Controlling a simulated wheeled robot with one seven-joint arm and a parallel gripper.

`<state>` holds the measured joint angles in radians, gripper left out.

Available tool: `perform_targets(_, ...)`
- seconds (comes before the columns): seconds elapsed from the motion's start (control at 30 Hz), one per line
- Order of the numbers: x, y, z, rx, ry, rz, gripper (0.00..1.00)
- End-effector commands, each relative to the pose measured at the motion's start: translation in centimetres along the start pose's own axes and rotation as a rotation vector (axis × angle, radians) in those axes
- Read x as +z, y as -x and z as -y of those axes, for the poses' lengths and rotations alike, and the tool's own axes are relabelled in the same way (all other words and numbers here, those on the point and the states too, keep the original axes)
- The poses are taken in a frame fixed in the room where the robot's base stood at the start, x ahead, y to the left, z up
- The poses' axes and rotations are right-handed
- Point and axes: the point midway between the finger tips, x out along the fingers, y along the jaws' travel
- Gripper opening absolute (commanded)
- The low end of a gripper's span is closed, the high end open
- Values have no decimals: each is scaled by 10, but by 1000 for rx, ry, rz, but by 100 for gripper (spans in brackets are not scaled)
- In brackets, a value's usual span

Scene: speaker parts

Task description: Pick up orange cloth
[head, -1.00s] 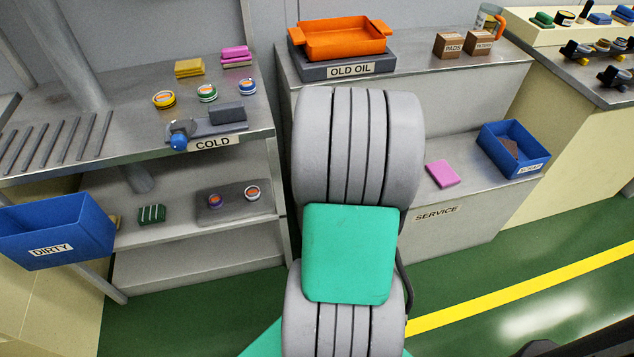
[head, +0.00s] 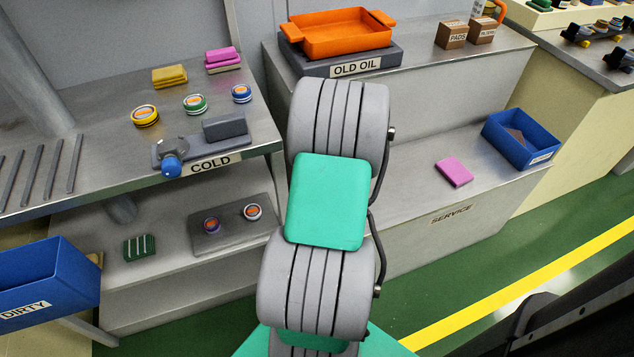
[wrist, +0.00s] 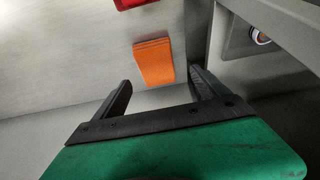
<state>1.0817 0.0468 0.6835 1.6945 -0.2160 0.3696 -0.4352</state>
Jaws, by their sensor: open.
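The orange cloth (wrist: 153,62) shows in the wrist view as a folded, flat orange piece on a pale grey surface, just beyond my fingertips. My gripper (wrist: 161,76) is open, with its two dark fingers apart and nothing between them. The cloth appears ahead of the gap between the fingers; the remaining distance is hard to judge. In the head view I do not see the orange cloth or my gripper; my grey and green arm covers the middle of the picture.
A red object (wrist: 130,3) lies beyond the cloth, and a grey ledge (wrist: 270,40) runs at the right. In the head view stand an orange tray (head: 345,35), a pink cloth (head: 453,172), a blue bin (head: 520,140) and the blue DIRTY bin (head: 45,285).

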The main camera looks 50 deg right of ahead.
Motion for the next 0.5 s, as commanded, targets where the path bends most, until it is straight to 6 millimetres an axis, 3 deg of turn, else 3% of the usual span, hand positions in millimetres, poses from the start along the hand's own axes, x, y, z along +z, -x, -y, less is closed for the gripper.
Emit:
perform_targets(0.23, 2, -44, -4, 3, -7, 1, 85)
perform_targets(0.5, 0, -50, -2, 2, -4, 0, 85)
